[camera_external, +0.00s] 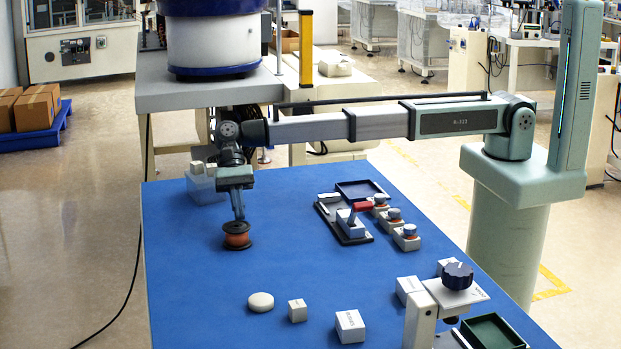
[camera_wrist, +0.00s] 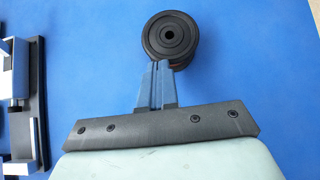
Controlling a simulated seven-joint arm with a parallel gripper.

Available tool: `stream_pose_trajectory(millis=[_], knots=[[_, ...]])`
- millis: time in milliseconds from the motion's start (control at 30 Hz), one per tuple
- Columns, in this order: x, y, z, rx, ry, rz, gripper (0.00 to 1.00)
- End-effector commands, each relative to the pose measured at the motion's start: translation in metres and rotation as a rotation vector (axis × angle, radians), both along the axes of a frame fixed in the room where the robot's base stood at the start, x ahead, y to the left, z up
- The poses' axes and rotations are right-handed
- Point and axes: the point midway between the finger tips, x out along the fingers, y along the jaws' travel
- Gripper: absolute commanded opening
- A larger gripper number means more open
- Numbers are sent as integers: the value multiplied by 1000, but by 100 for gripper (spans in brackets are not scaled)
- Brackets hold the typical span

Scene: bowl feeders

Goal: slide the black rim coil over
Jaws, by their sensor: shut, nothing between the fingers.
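The black rim coil (camera_external: 237,240) stands on the blue table, a spool with black rims and an orange-brown winding. In the wrist view, the coil (camera_wrist: 170,37) shows its round black top with a centre hole. My gripper (camera_external: 240,219) points down at the coil in the external view. In the wrist view, my gripper (camera_wrist: 160,65) has its two blue fingers together, with the tips at the coil's near edge. Whether the fingertips touch the rim, I cannot tell. Nothing is held between the fingers.
A toggle fixture (camera_external: 350,222) with a red handle and several small knobbed blocks (camera_external: 392,216) stand to the right. A white disc (camera_external: 261,302) and white blocks (camera_external: 350,325) lie in front. A dark tray (camera_external: 360,190) lies behind. The blue table (camera_external: 190,270) is clear left of the coil.

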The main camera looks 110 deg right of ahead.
Motion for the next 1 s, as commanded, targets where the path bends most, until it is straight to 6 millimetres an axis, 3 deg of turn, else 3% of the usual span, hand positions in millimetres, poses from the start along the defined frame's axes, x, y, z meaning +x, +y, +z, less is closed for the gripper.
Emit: stream_pose_trajectory(millis=[100,500,700,1000], knots=[[0,33,0,0,-1,4,0],[0,128,0,0,1,2,0],[0,146,0,0,0,0,0],[0,147,0,0,1,-1,0]])
